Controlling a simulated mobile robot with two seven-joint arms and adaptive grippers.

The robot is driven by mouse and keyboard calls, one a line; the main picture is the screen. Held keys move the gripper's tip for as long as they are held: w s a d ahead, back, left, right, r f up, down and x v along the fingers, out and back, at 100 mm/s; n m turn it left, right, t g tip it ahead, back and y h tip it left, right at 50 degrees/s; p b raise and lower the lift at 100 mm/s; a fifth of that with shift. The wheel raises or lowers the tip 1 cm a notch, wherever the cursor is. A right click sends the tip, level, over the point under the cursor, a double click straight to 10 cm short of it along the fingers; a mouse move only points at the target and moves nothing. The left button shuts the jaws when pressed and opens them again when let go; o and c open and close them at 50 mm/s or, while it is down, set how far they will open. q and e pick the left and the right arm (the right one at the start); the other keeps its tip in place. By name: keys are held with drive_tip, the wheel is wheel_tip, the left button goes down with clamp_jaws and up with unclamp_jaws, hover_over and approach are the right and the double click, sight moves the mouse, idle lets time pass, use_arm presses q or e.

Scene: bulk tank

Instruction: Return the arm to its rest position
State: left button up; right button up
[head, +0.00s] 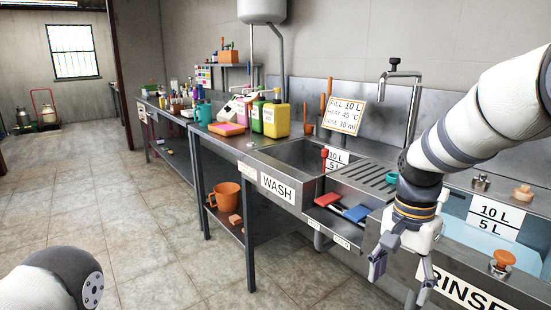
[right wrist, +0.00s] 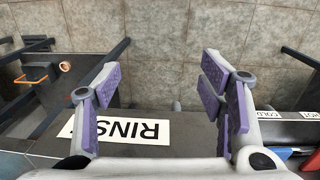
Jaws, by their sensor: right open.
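My right arm (head: 480,120) comes in from the right in the head view, white with dark bands. My right gripper (head: 401,272) hangs down in front of the sink bench, near the RINSE sign (head: 465,290). Its fingers are apart and nothing is between them. In the right wrist view the purple-padded fingers of the right gripper (right wrist: 165,100) stand wide apart, with bench front and floor behind. Of my left arm, only a rounded white and dark link (head: 55,280) shows at the lower left of the head view. The left gripper is out of view.
The steel bench holds the wash basin (head: 300,155), yellow jug (head: 276,118) and tap (head: 394,75). Red and blue brushes (head: 355,213) lie on a front ledge beside the right gripper. An orange bucket (head: 225,195) stands on the lower shelf. The tiled floor (head: 130,220) at left is clear.

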drive_tip(key=s+d+f+n+g, duration=0.1)
drive_tip(key=s+f+n, duration=0.4)
drive_tip(key=s+f, duration=1.6)
drive_tip(key=s+f+n, duration=0.2)
drive_tip(key=s, duration=0.7)
drive_tip(key=s+a+f+n+g, duration=0.1)
drive_tip(key=s+n, duration=0.1)
drive_tip(key=s, duration=0.8)
drive_tip(key=shift+s+f+n, duration=0.2)
drive_tip(key=shift+f+n, duration=0.2)
